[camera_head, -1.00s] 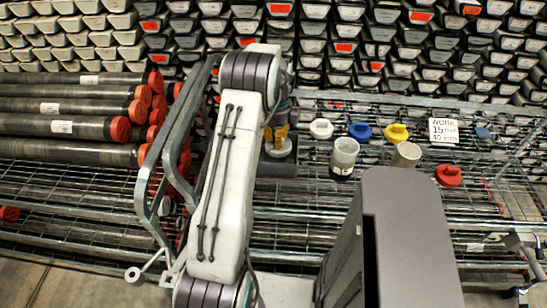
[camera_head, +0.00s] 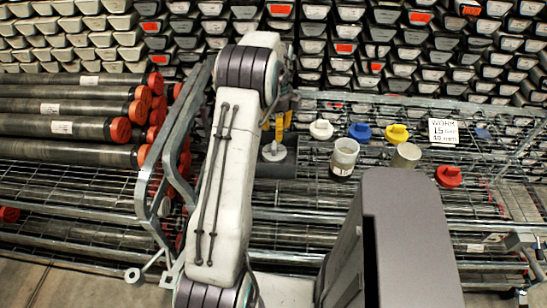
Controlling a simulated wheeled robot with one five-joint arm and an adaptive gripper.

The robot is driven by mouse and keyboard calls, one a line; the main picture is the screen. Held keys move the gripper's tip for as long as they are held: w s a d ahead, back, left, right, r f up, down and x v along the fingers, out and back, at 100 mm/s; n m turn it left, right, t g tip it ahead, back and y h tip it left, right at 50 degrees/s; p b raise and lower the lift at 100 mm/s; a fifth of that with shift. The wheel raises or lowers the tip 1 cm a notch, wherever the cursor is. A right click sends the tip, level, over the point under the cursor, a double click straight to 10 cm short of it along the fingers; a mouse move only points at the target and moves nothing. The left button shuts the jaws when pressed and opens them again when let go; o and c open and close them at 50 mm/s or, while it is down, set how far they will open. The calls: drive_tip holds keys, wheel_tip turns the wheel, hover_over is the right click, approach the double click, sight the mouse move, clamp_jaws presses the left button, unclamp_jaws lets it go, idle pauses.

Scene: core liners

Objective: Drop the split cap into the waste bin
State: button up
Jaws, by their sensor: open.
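My gripper (camera_head: 273,128), with yellow fingers, is open above a dark grey box (camera_head: 290,168), which appears to be the waste bin. A whitish cap (camera_head: 274,153) with a raised middle shows just below the fingertips, at the box's opening. It looks apart from the fingers; I cannot tell whether it rests inside the box or is above it. A split in it is too small to see. My arm covers the left part of the box.
On the wire rack stand a white cap (camera_head: 321,129), a blue cap (camera_head: 359,131), a yellow cap (camera_head: 396,134), a red cap (camera_head: 448,176), two cups (camera_head: 344,157) (camera_head: 406,156) and a sign (camera_head: 443,131). Red-capped tubes (camera_head: 70,127) lie left.

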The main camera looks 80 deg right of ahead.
wheel_tip(320, 180, up, 7)
idle(0.4)
idle(0.8)
